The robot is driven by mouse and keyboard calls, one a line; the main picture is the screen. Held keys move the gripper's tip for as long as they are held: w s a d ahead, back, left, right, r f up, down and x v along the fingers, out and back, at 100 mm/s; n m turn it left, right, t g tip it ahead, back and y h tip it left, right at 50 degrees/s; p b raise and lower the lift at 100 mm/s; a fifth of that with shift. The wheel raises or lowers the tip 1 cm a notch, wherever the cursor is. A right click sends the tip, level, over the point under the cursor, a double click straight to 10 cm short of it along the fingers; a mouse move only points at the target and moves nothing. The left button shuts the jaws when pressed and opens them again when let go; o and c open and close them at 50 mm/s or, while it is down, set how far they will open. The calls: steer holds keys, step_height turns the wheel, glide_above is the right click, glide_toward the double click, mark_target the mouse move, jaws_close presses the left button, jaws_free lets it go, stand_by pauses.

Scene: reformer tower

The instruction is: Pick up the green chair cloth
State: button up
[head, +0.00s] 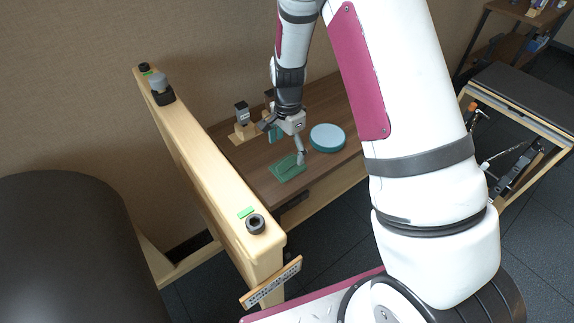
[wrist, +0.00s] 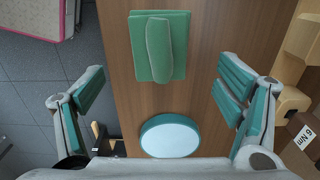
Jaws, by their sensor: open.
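The green cloth (head: 288,168) lies folded on the brown wooden tabletop, near its front edge in the head view. In the wrist view the cloth (wrist: 159,47) is at the top middle, a flat folded square with a raised roll along its middle. My gripper (head: 286,145) is above the tabletop close to the cloth, pointing down. In the wrist view my gripper (wrist: 156,97) is open, its teal-padded fingers wide apart and empty. The cloth lies beyond the fingertips in that view, and no contact shows.
A round disc with a teal rim (head: 327,137) lies on the tabletop (head: 245,165) right of the cloth. A block on a wooden base (head: 242,120) stands at the back. A tall wooden beam (head: 200,165) with black knobs borders the tabletop's left side.

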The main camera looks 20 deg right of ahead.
mark_target(288, 160)
steer(key=shift+f, duration=3.15)
steer(key=c, duration=1.2)
